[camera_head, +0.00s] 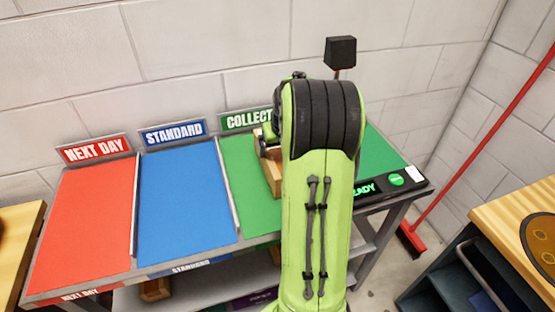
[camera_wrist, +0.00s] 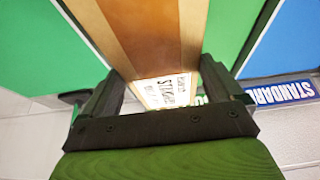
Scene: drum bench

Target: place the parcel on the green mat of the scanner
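The parcel (camera_head: 272,178) is a brown box on or just above the green COLLECT lane, largely hidden behind my arm in the head view. In the wrist view the parcel (camera_wrist: 150,30) has a darker tape strip and a white printed label, and runs between my two fingers. My gripper (camera_wrist: 160,85) has one finger on each side of it. Both fingers look close to its sides, but I cannot tell whether they press on it. The scanner's green mat (camera_head: 380,154) shows right of my arm, bare where visible, behind a dark panel with a lit READY display.
The blue STANDARD lane (camera_head: 183,200) and red NEXT DAY lane (camera_head: 85,225) are empty, left of the COLLECT lane, with thin dividers between. A black box on a post (camera_head: 341,52) rises behind the scanner. A wooden-topped cabinet (camera_head: 500,215) and red broom (camera_head: 412,240) are at right.

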